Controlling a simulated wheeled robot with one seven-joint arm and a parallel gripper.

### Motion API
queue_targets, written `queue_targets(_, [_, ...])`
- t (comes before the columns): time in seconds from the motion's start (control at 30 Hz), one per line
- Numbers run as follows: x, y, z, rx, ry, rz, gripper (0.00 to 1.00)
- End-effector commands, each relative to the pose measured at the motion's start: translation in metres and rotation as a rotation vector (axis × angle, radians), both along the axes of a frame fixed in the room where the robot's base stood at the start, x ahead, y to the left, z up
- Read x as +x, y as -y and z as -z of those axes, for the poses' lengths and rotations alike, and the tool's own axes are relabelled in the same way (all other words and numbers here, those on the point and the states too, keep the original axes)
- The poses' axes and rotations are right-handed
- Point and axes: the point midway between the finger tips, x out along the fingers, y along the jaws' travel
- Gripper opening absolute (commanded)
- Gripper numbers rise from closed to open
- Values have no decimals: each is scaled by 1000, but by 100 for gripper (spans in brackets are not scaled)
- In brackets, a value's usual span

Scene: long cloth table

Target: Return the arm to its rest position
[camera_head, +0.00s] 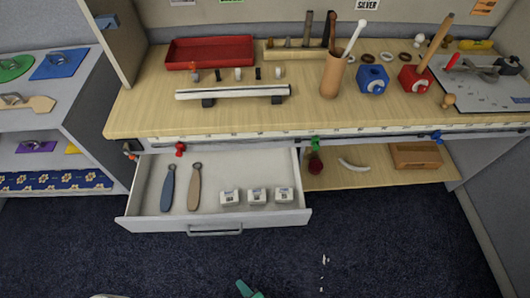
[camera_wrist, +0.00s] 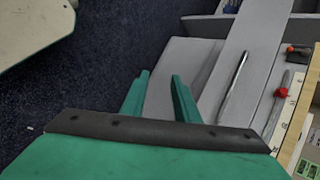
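My gripper (camera_wrist: 160,75) shows in the wrist view with its two green fingers apart and nothing between them. In the head view only a small green part of it (camera_head: 248,290) shows at the bottom edge, over the dark floor and in front of the open drawer (camera_head: 222,220). The gripper appears clear of the drawer and the table. Most of my arm is out of view in the head view.
The drawer stands pulled out below the wooden tabletop (camera_head: 140,110), holding a blue tool (camera_head: 168,188), a tan tool (camera_head: 194,187) and several white boxes (camera_head: 257,196). A grey shelf unit (camera_head: 85,100) stands left. Dark floor (camera_head: 400,240) is open at front right.

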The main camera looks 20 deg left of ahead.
Motion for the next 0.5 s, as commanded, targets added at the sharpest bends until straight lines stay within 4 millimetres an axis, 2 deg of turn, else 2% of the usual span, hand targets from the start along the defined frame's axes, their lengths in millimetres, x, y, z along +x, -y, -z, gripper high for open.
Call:
queue_targets(0.07, [-2,21,-3,-131,88,37,28])
queue_targets(0.17, [4,51,-18,-306,224,76,28])
queue_targets(0.27, [11,79,-48,-472,376,105,28])
queue_targets(0.37, [19,101,-92,-626,542,121,28])
queue_targets(0.5, [29,119,-169,-815,781,125,28])
